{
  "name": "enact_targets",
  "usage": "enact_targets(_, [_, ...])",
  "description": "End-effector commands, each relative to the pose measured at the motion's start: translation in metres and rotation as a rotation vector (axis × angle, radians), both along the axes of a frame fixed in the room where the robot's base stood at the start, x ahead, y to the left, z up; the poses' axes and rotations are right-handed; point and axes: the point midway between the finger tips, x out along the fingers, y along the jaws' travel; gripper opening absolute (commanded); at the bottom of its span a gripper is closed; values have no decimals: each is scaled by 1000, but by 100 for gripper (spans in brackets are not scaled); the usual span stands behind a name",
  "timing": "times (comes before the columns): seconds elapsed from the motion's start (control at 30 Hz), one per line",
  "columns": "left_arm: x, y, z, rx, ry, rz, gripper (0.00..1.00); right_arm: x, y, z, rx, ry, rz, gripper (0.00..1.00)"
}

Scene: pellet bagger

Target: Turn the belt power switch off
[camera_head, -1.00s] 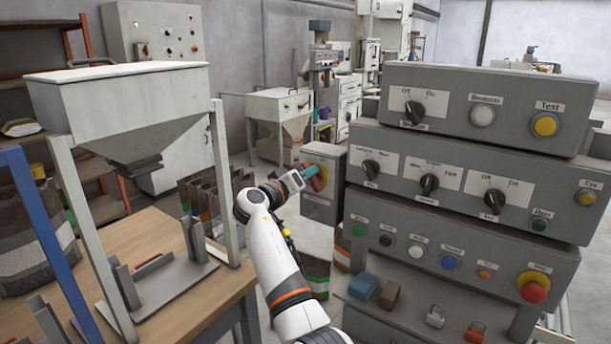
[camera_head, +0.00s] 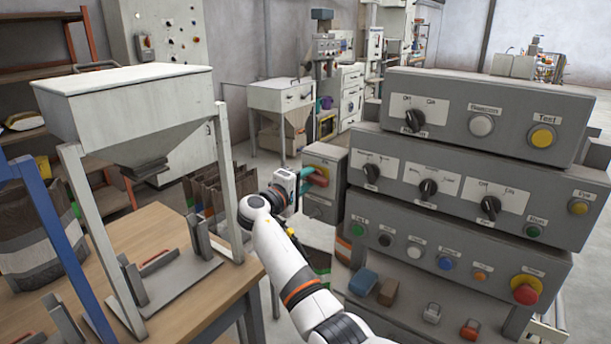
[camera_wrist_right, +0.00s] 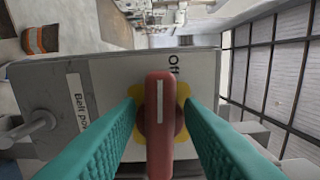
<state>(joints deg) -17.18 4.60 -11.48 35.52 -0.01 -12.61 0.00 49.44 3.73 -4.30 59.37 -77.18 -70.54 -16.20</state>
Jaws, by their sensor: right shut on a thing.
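The belt power switch is a red lever handle (camera_wrist_right: 159,125) on a yellow disc (camera_wrist_right: 181,103), on a grey box whose label (camera_wrist_right: 78,105) reads "Belt po…", the rest hidden. In the wrist view the handle stands upright in the picture, its white line toward the "Off" mark (camera_wrist_right: 173,66). My right gripper (camera_wrist_right: 160,120) has its teal fingers on both sides of the handle and is shut on it. In the head view the grey switch box (camera_head: 325,157) stands left of the large panel, with the red handle (camera_head: 319,178) at my right gripper (camera_head: 311,179). My left gripper is out of view.
A stacked control panel (camera_head: 470,160) with knobs and buttons stands close on the right, with a red stop button (camera_head: 525,290) low down. A hopper (camera_head: 130,110) on a wooden table (camera_head: 190,290) stands to the left. Bags stand behind my right arm.

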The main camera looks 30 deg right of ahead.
Motion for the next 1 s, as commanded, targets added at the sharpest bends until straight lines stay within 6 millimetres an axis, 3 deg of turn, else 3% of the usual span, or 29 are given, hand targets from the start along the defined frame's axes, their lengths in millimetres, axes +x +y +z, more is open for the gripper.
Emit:
enact_targets(0.7, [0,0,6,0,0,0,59,0,0,-1,-30,73,1,11])
enact_targets(0.73, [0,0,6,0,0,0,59,0,0,-1,-30,72,1,36])
enact_targets(0.77, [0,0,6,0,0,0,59,0,0,-1,-30,72,1,40])
enact_targets(1.0, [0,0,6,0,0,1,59,0,0,-1,-30,72,1,40])
